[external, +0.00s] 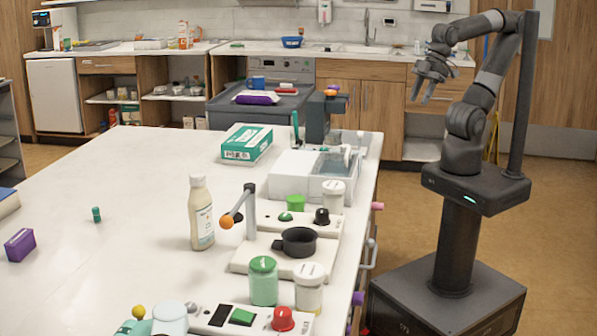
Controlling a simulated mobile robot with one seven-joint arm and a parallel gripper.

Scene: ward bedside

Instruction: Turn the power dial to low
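Two knobs show on the counter, and I cannot tell which is the power dial. A black knob (322,216) sits on a white panel (268,214) behind a small dark pan. A red knob (283,318) sits on another white panel (258,324) at the front edge of the view, beside a green switch. Their settings are too small to read. My gripper (422,97) is raised in the air to the right of the counter, far from both knobs. Its fingers point down and are apart, with nothing between them.
The pan (299,241), a lever with an orange ball (227,221), a sauce bottle (201,214), a green jar (263,281) and white-lidded jars (309,287) crowd around the panels. A teal box (247,143) lies farther back. The counter's left part (110,180) is mostly clear.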

